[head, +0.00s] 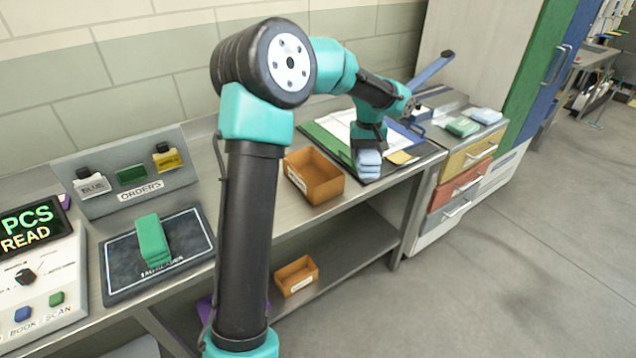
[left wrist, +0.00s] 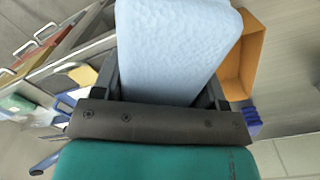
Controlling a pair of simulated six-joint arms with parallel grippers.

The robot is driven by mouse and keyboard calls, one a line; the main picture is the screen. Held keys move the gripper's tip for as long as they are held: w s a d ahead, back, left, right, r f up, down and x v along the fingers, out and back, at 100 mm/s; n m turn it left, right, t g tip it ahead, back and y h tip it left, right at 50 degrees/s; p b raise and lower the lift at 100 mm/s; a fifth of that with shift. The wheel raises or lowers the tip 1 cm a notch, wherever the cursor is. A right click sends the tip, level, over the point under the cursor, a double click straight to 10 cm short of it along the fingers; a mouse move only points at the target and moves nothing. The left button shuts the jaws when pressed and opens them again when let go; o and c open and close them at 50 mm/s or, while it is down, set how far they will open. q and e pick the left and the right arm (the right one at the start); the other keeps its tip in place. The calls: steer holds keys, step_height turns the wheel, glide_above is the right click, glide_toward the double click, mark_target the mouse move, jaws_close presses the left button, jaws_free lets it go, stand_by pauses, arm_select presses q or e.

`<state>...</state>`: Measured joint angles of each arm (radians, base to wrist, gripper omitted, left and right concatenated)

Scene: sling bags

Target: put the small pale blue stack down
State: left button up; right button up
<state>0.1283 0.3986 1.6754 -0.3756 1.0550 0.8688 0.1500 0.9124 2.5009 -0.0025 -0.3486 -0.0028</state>
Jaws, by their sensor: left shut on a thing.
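The small pale blue stack (head: 368,165) is several folded layers under my left gripper (head: 369,148), at the front edge of the dark board on the bench. In the left wrist view the pale blue stack (left wrist: 178,45) fills the space between the fingers of my left gripper (left wrist: 165,92), which is shut on it. I cannot tell if its underside touches the board. My right gripper is in neither view.
An open orange box (head: 316,176) stands just left of the stack. A yellow piece (head: 400,157) lies close on its right. Green (head: 462,127) and light blue (head: 486,116) stacks lie on the drawer cabinet. A green stack (head: 152,240) sits on the dark pad (head: 190,232).

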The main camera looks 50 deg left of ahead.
arm_select(q)
steer(key=s+a+f+n, duration=0.1)
steer(key=s+a+n, duration=0.1)
steer(key=a, duration=0.6)
steer(key=s+a+f+n, duration=0.2)
steer(key=s+a+n, duration=0.1)
steer(key=a, duration=0.5)
steer(key=shift+s+a+f+n, duration=0.15)
steer(key=shift+a+f+n, duration=0.15)
steer(key=shift+n, duration=0.5)
glide_above(313, 182)
steer(key=shift+a+f, duration=0.1)
steer(key=shift+f, duration=3)
steer(key=shift+f, duration=1.85)
steer(key=shift+f, duration=0.1)
steer(key=o, duration=0.7)
